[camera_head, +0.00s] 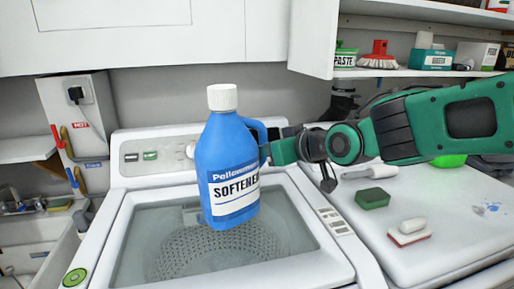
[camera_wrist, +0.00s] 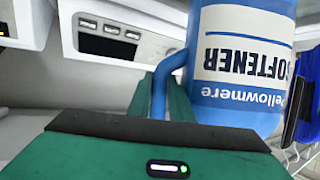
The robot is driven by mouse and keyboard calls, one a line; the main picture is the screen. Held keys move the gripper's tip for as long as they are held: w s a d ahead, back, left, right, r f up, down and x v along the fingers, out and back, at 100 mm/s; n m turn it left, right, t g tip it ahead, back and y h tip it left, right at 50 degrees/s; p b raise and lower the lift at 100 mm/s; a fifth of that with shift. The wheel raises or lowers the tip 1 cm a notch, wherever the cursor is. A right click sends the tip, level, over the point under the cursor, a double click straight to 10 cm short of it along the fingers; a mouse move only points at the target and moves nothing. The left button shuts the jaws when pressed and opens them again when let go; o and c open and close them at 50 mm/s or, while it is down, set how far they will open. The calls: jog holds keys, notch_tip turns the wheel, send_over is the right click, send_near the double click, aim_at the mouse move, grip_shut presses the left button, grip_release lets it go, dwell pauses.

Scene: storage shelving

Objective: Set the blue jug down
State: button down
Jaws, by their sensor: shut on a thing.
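The blue jug (camera_head: 226,165) has a white cap and a white label reading "Pellowmere SOFTENER". It is upright in the head view, in front of the washer's open, glass-like tub area, and appears held up in the air. My gripper (camera_head: 268,149) comes from the right and is shut on the jug's handle. In the wrist view, the blue jug (camera_wrist: 240,65) fills the upper right, upside down in the picture. My gripper's fingers (camera_wrist: 162,95) close around its blue handle. The jug hides part of the washer's control panel.
The white washer (camera_head: 97,240) lies below the jug. To the right, a white top (camera_head: 440,255) bears a green sponge (camera_head: 373,198) and a red-and-white brush or sponge (camera_head: 409,233). A shelf (camera_head: 420,73) with boxes and a red brush (camera_head: 379,56) is above.

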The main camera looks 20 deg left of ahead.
jog(key=shift+w+f, duration=0.25)
jog(key=shift+f, duration=0.5)
jog(key=shift+w+f, duration=0.2)
jog(key=shift+f, duration=0.6)
jog(key=shift+w+f, duration=0.25)
jog(key=shift+f, duration=0.5)
jog(key=c, duration=1.6)
grip_release()
jog(key=shift+d+f, duration=0.15)
jog(key=shift+f, duration=0.05)
jog(key=v, duration=1.2)
